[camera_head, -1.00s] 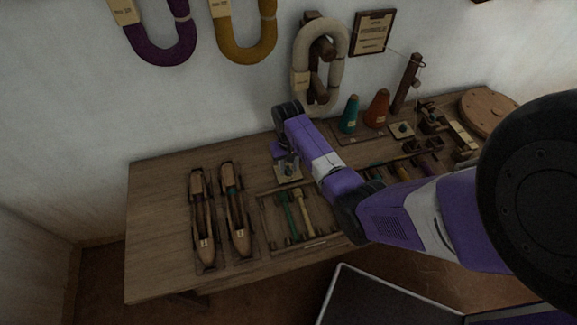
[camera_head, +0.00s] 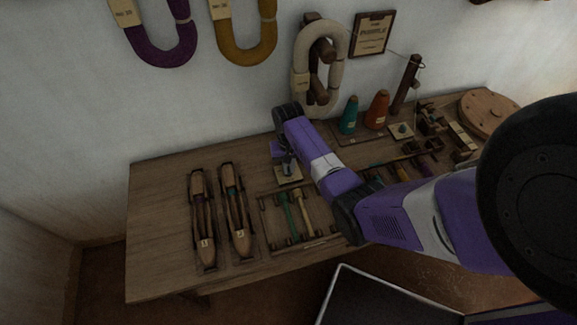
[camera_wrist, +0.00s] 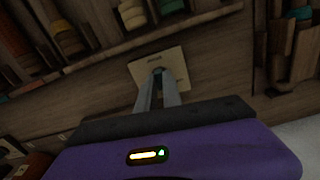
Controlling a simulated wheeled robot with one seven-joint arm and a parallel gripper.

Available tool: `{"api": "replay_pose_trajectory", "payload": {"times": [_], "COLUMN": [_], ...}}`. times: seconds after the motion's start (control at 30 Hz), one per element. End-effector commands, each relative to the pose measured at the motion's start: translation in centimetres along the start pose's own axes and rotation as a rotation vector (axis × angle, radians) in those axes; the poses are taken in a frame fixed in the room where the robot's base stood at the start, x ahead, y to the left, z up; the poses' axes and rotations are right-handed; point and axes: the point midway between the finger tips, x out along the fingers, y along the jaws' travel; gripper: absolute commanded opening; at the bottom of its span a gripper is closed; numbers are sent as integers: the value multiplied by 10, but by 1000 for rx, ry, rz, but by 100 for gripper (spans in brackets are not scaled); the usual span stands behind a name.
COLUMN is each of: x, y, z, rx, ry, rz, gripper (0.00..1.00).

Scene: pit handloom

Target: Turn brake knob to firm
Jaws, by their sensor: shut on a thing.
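The brake knob stands on a small pale plate (camera_head: 290,181) on the workbench. The plate also shows in the wrist view (camera_wrist: 176,62), with a small dark label that I cannot read. My gripper (camera_head: 287,169) points down at the plate. In the wrist view, the two grey fingers of my gripper (camera_wrist: 158,74) come together over the middle of the plate, shut on the knob. The fingers hide nearly all of the knob, so its setting cannot be read.
A rack with green and tan handled tools (camera_head: 283,213) lies just in front of the plate. Two wooden shuttles (camera_head: 237,215) lie to the left. Green and orange cones (camera_head: 376,110) stand at the back right. The bench's left end (camera_head: 155,220) is clear.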

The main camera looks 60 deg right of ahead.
Motion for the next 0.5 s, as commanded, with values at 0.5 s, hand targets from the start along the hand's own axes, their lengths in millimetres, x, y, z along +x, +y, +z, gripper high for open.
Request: {"api": "replay_pose_trajectory", "payload": {"times": [0.5], "x": [-2], "y": [-1], "z": [0], "rx": [451], "ry": [0], "rz": [-1], "gripper": [0]}}
